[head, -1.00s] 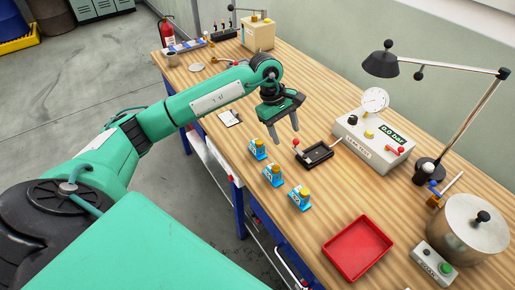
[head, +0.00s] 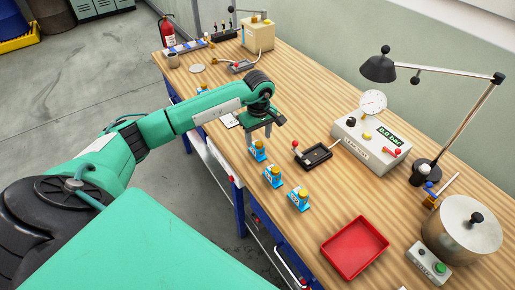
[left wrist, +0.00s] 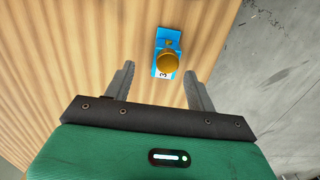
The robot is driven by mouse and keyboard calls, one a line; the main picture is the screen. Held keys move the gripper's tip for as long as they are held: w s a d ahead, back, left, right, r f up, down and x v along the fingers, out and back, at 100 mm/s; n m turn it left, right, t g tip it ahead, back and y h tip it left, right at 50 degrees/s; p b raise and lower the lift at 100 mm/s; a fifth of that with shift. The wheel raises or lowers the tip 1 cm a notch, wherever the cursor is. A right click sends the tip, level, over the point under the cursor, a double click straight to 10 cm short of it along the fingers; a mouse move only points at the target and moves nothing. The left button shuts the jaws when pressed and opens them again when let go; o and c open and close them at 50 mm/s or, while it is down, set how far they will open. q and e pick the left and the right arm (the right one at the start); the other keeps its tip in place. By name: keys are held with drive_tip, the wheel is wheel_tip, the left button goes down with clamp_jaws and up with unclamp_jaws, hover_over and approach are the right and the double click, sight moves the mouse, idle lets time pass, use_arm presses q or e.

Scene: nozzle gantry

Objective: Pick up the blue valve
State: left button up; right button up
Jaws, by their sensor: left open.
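Three blue valves with brass-coloured knobs stand in a row near the table's front edge: a far one (head: 257,151), a middle one (head: 273,176) and a near one (head: 299,199). My left gripper (head: 259,134) is open and empty, above and just behind the far valve in the head view. In the left wrist view one blue valve (left wrist: 168,55) with a label reading "3" lies ahead of the open fingers (left wrist: 158,85), roughly between their lines. The fingers look clear of it. My right gripper is not in view.
A black tray fixture (head: 313,154) with a red-knobbed lever stands right of the valves. A leak-test box (head: 371,137) with a gauge, a red tray (head: 355,248), a steel pot (head: 462,228) and a lamp (head: 378,69) are further right. The table's front edge is close to the valves.

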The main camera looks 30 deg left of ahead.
sight(257, 141)
use_arm(q)
drive_tip(key=shift+s+f+p, duration=0.2)
drive_tip(key=shift+f+p, duration=0.1)
drive_tip(key=shift+f, duration=0.05)
drive_tip(key=f+p, duration=0.1)
drive_tip(key=f, duration=0.2)
drive_tip(key=shift+s+f, duration=0.1)
drive_tip(key=shift+s, duration=0.1)
drive_tip(key=shift+f+p, duration=0.3)
drive_tip(key=shift+f, duration=0.2)
drive_tip(key=shift+r, duration=0.1)
drive_tip(key=c, duration=1.2)
drive_tip(key=shift+w+r, duration=0.1)
drive_tip(key=shift+r+b, duration=0.3)
drive_tip(key=shift+r, duration=0.3)
wheel_tip(257, 141, up, 19)
drive_tip(key=b, duration=0.4)
drive_tip(key=shift+f, duration=0.2)
